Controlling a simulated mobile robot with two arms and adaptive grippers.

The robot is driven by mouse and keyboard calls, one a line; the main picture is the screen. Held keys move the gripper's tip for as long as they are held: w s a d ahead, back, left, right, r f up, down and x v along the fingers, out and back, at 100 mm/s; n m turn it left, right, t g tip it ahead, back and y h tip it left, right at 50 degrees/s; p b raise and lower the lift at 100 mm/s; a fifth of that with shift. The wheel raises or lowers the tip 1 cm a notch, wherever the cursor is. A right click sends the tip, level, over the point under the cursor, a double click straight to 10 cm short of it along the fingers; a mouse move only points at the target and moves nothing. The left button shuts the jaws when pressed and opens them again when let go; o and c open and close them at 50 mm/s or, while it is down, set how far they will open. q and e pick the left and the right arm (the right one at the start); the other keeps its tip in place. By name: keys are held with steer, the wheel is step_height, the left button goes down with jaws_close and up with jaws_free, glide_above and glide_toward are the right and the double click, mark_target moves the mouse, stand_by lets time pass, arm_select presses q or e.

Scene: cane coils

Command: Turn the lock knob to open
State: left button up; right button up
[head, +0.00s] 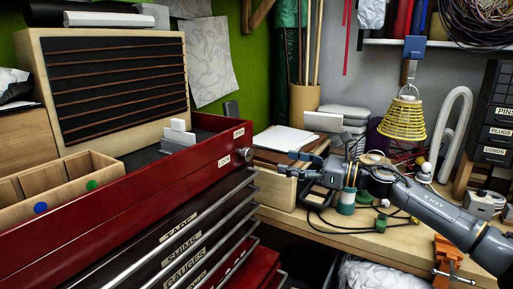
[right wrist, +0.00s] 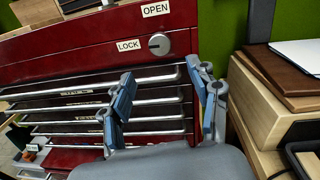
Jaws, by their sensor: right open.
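The lock knob (right wrist: 159,44) is a round grey dial on the red tool chest's (right wrist: 80,48) upper side. Its dark mark appears to lie toward the LOCK label (right wrist: 128,45) on its left. The OPEN label (right wrist: 155,9) is above it. In the head view the knob (head: 246,155) shows small at the chest's right end. My right gripper (head: 284,163) is open and empty, a little to the right of the knob and apart from it. In the right wrist view its two fingers (right wrist: 160,74) stand below the knob, one on each side. My left gripper is not in view.
Long drawer handles (head: 215,215) stick out below the knob. A wooden box (head: 278,188) with papers stands close right of the chest. Cables and small parts crowd the workbench (head: 340,235).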

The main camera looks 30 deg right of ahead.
mark_target(250, 154)
steer(key=p+x, duration=0.5)
steer(key=x, duration=0.4)
steer(key=shift+w+a, duration=0.2)
steer(key=shift+w, duration=0.1)
steer(key=shift+w+a+f+p, duration=0.1)
steer(key=shift+w+a+p, duration=0.15)
steer(key=shift+w+p, duration=0.1)
steer(key=c, duration=1.2)
